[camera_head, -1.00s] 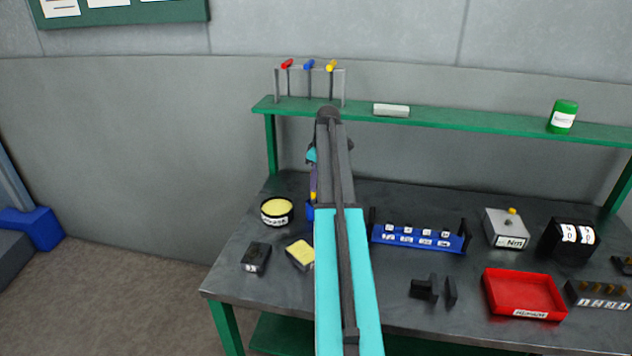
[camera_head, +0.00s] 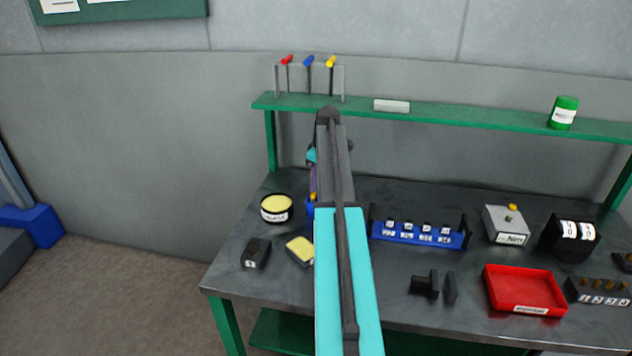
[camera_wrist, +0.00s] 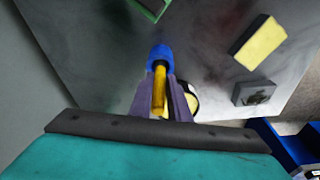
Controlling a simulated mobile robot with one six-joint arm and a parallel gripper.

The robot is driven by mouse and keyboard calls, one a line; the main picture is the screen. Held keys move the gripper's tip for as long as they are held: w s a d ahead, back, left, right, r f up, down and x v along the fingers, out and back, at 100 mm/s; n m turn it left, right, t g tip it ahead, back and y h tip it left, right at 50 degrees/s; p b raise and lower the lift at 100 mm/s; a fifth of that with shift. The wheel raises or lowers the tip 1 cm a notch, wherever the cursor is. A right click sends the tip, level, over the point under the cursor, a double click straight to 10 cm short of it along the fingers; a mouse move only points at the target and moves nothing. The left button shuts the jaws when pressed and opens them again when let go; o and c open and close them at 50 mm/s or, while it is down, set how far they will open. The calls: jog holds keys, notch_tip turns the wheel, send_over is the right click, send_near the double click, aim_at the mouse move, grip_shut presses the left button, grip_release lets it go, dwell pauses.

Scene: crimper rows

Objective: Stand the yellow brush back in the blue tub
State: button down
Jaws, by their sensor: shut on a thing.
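The yellow brush (camera_wrist: 159,88) is between the two purple fingers of my gripper (camera_wrist: 161,98), which is shut on it. In the wrist view its far end meets the blue tub (camera_wrist: 160,54), at or inside the tub's mouth; how deep it reaches I cannot tell. In the head view my arm hides most of this. A sliver of the blue tub (camera_head: 310,209) shows left of the arm, with a small yellow bit of the brush (camera_head: 313,196) just above it, below my gripper (camera_head: 313,185).
A round tin with a yellow top (camera_head: 277,209), a dark box (camera_head: 256,253) and a yellow-topped block (camera_head: 300,250) lie close left of the tub. A blue rack (camera_head: 420,236) stands to the right. A green shelf (camera_head: 450,117) runs behind, above the table.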

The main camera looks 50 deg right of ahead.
jog(key=shift+f, duration=0.4)
jog(key=c, duration=1.6)
grip_release()
jog(key=shift+r, duration=0.1)
jog(key=shift+s+d+r+b, duration=0.1)
jog(key=shift+s+r+b, duration=0.4)
jog(key=shift+r, duration=1.75)
jog(key=shift+s+d+r+b, duration=0.2)
jog(key=shift+r+b, duration=0.5)
jog(key=shift+r, duration=1.55)
jog(key=shift+s+d+r+b, duration=0.1)
jog(key=shift+s+r+b, duration=0.4)
jog(key=shift+r, duration=1.75)
jog(key=shift+w, duration=0.1)
